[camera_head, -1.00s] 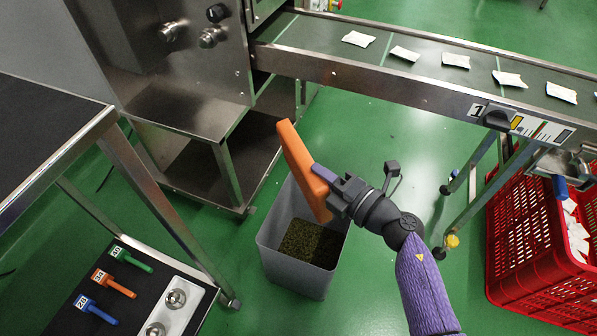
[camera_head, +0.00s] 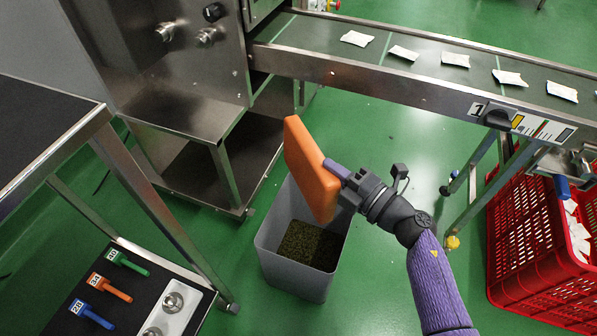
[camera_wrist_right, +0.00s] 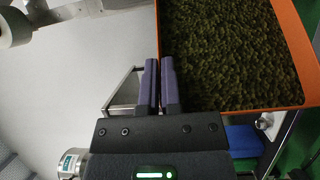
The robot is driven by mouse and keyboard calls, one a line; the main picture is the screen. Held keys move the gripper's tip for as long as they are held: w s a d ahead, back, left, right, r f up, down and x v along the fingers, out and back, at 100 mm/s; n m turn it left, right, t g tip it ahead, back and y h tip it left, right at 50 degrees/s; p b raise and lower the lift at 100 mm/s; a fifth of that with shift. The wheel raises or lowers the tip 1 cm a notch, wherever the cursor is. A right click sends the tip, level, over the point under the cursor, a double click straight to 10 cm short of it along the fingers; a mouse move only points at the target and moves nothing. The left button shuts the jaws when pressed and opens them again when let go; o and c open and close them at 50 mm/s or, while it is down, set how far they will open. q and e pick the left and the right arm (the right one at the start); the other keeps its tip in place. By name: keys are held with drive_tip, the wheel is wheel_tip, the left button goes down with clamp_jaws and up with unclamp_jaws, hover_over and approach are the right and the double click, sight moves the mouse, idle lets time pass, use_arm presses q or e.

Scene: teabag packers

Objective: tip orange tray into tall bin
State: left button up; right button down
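The orange tray (camera_head: 312,172) is steeply tilted above the tall grey bin (camera_head: 268,243) in the head view, its orange outside face toward me. My right gripper (camera_head: 333,172) is shut on the tray's edge from the right. In the right wrist view, the orange rim (camera_wrist_right: 296,45) frames dark green leaf material (camera_wrist_right: 225,50) in the tray. The gripper's purple fingers (camera_wrist_right: 161,85) are close together at the tray's side. The bin stands upright on the floor with similar leaf material (camera_head: 310,245) inside; the tray hides part of its opening. My left gripper is not in view.
A conveyor (camera_head: 435,75) with several white teabags runs across the back. A red crate (camera_head: 535,255) stands at right. A steel machine (camera_head: 185,110) is behind the bin. At left are a dark-topped table (camera_head: 40,130) and a panel with coloured handles (camera_head: 110,288). Green floor surrounds the bin.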

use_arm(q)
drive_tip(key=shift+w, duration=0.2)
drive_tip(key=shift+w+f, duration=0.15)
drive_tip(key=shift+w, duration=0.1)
